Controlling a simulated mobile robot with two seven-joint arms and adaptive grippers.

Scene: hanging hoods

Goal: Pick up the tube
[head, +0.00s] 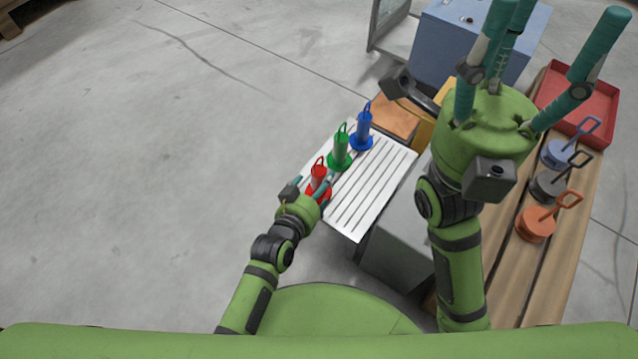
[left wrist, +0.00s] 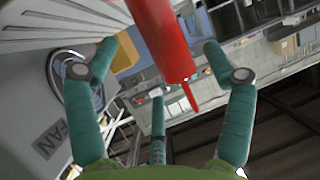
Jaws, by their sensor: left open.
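A red tube (head: 319,173) with a loop handle on top stands at the near end of a white slatted panel (head: 372,190). My left gripper (head: 309,186) is beside it, and its fingers partly hide the tube's lower part. In the left wrist view the red tube (left wrist: 168,42) shows between the spread fingers of the open left gripper (left wrist: 160,55); I see no finger clearly pressed on it. A green tube (head: 340,151) and a blue tube (head: 361,131) stand farther along the panel. My right gripper (head: 528,60) is raised with its fingers spread and empty.
A wooden bench (head: 508,262) at the right holds blue, grey and orange handled discs (head: 535,224) and a red tray (head: 590,105). A blue box (head: 440,45) stands behind the panel. The floor (head: 150,160) at the left is clear.

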